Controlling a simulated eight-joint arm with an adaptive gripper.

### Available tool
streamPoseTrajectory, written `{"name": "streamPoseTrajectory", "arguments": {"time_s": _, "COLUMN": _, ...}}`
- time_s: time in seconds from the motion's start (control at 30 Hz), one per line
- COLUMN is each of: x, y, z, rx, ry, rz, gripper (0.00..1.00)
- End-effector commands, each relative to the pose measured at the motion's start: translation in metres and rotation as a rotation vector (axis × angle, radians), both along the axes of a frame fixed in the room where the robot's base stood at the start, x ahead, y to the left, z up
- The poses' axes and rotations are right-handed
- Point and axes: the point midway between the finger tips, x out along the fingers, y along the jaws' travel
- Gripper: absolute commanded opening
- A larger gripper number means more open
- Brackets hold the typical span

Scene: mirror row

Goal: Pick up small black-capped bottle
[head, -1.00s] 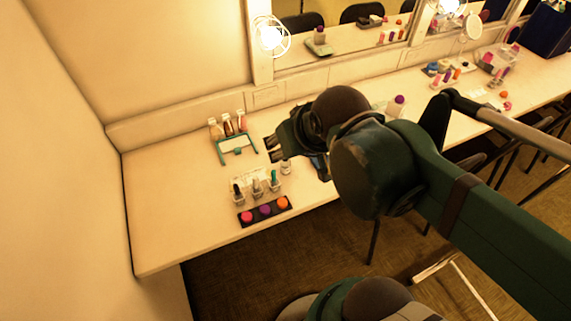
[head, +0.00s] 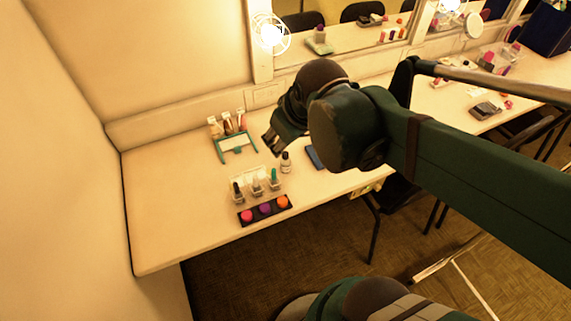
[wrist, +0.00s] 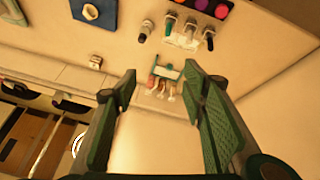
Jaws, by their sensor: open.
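The small black-capped bottle (head: 286,164) stands upright on the counter in the head view, just right of the rack of polish bottles. It has a pale body. In the wrist view a small dark-capped bottle (wrist: 146,29) shows near the top, left of the rack, and appears to be the same one. My gripper (head: 270,143) is above the counter, up and left of the bottle in the head view. In the wrist view my gripper (wrist: 160,78) has its fingers wide apart with nothing between them. The bottle lies beyond the fingertips, apart from them.
A clear rack with several polish bottles (head: 257,187) stands close left of the bottle. A dark tray (head: 243,220) with three coloured discs lies in front. A teal-framed holder (head: 238,150) with tubes stands behind. A blue flat item (head: 314,157) lies right. The counter's left part is clear.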

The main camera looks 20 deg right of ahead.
Motion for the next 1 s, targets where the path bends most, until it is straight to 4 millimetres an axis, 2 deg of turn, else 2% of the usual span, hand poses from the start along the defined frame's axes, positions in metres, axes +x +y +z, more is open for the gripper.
{"name": "streamPoseTrajectory", "arguments": {"time_s": 0.47, "x": 0.042, "y": -0.013, "z": -0.036, "rx": -0.126, "ry": 0.121, "rz": 0.248, "gripper": 0.42}}
{"name": "streamPoseTrajectory", "arguments": {"time_s": 1.0, "x": 0.085, "y": -0.030, "z": -0.091, "rx": -0.228, "ry": 0.249, "rz": 0.548, "gripper": 0.42}}
